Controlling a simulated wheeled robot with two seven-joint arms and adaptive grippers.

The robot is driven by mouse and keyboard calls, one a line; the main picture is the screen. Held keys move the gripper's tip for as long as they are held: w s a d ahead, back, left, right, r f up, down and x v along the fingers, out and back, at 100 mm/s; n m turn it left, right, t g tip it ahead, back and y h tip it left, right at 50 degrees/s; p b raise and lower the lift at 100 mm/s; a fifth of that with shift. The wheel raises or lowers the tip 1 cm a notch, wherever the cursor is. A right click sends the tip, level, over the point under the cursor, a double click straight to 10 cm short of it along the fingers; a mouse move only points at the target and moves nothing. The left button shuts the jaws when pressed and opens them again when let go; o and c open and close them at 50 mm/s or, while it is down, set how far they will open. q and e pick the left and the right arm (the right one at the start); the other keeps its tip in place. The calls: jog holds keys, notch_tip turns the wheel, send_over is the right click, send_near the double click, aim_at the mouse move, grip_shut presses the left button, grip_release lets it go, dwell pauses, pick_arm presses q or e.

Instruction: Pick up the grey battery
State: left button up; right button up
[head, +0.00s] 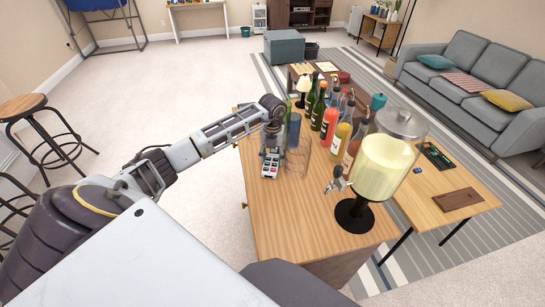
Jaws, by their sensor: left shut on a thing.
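My left gripper (271,143) points down over the left side of the wooden bar counter (275,208). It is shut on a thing. The grey battery cannot be made out separately at this size; the thing between the fingers is mostly hidden by the gripper. My right gripper is not in view.
A clear glass (297,160) stands just right of the holder. Several bottles, including a red one (328,126), stand behind and to the right. A large drink dispenser (381,168) stands at the counter's right front. The counter's front left is bare.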

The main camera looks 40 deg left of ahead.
aim_at(273, 157)
pick_arm(q)
jog(key=shift+f, duration=0.15)
jog(key=o, duration=0.8)
notch_tip(273, 157, up, 12)
dwell(0.7)
jog(key=shift+c, duration=0.3)
